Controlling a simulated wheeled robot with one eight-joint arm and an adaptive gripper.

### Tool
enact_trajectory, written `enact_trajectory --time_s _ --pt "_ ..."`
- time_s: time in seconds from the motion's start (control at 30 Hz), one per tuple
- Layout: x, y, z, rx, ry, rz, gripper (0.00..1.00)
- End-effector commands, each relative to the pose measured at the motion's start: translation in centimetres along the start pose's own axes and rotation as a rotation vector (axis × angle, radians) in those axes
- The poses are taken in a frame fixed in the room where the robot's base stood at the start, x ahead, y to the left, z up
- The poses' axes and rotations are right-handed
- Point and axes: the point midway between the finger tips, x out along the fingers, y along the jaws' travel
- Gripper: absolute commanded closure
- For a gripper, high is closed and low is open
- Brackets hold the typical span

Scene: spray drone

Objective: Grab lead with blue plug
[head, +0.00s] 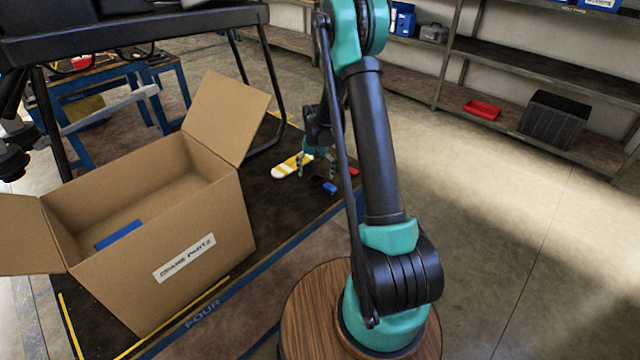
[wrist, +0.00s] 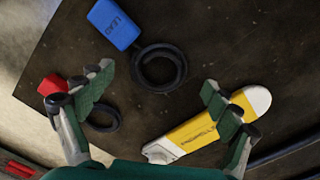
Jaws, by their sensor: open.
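The lead with the blue plug lies on the dark mat (head: 262,205). Its blue block-shaped plug (wrist: 113,24) is at the top of the wrist view, and its black coiled cable (wrist: 158,68) lies below and right of it. The blue plug also shows in the head view (head: 329,188). My gripper (wrist: 158,77) is open and empty above the mat. Its fingers appear on either side of the coil in the wrist view, with the plug beyond the left fingertip. In the head view, my gripper (head: 318,165) is partly hidden by my arm.
A red plug (wrist: 52,86) with a black coil (wrist: 105,118) lies by the left finger. A yellow and white tool (wrist: 195,132) lies partly under the right finger. An open cardboard box (head: 170,255) with a blue item (head: 118,235) inside stands left.

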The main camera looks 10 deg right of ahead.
Motion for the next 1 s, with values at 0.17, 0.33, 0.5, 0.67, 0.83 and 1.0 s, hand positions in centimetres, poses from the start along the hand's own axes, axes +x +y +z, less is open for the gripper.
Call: enact_trajectory --time_s 0.17,0.33,0.5,0.67,0.83,1.0 --pt "1.16 0.03 0.01 0.0 0.0 0.0 0.1" --pt "1.18 0.03 0.01 0.0 0.0 0.0 0.1" --pt "1.16 0.03 0.01 0.001 0.0 0.0 0.28" --pt "1.15 0.03 0.0 0.001 0.0 0.0 0.47" --pt "1.14 0.03 0.01 0.001 0.0 0.0 0.65" --pt "1.14 0.03 0.0 0.001 0.0 0.0 0.65"
